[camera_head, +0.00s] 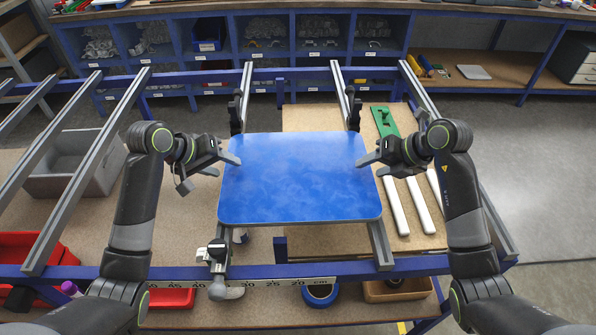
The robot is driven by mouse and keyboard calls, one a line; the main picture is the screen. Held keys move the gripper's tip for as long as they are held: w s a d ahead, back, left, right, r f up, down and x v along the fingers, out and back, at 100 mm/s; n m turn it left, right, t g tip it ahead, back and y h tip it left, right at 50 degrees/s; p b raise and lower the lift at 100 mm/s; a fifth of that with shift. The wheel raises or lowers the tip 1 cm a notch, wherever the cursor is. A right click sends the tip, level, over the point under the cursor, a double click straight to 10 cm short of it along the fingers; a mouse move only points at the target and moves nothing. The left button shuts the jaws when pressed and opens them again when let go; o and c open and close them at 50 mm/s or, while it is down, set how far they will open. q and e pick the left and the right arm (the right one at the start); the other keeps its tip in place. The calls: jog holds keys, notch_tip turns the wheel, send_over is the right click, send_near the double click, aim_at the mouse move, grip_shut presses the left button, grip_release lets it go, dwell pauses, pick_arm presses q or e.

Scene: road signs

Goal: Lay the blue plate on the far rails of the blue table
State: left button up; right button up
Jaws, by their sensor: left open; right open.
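The blue plate (298,178) is a flat sheet with rounded corners and a pale rim. It lies level across two grey rails of the blue table (350,268), over their middle and near part. Whether it touches the rails all along is hard to tell. My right gripper (368,160) is open at the right edge, at about the same height. The fingers' lower parts are hidden, so contact is unclear.
Black clamps stand on the rails just beyond the plate, at left (236,112) and right (353,108). A grey clamp (217,262) sits at the near left. White bars (394,207) and a green part (384,121) lie on the board at right. A grey crate (75,165) stands left.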

jog(key=shift+c, duration=0.2)
pick_arm(q)
jog(key=shift+s, duration=0.1)
jog(key=c, duration=1)
pick_arm(e)
jog(key=shift+s, duration=0.1)
jog(key=c, duration=0.9)
pick_arm(q)
grip_shut()
pick_arm(e)
grip_shut()
pick_arm(q)
jog(key=shift+s+d, duration=0.1)
jog(key=shift+s, duration=0.05)
pick_arm(e)
jog(key=shift+s+a, duration=0.1)
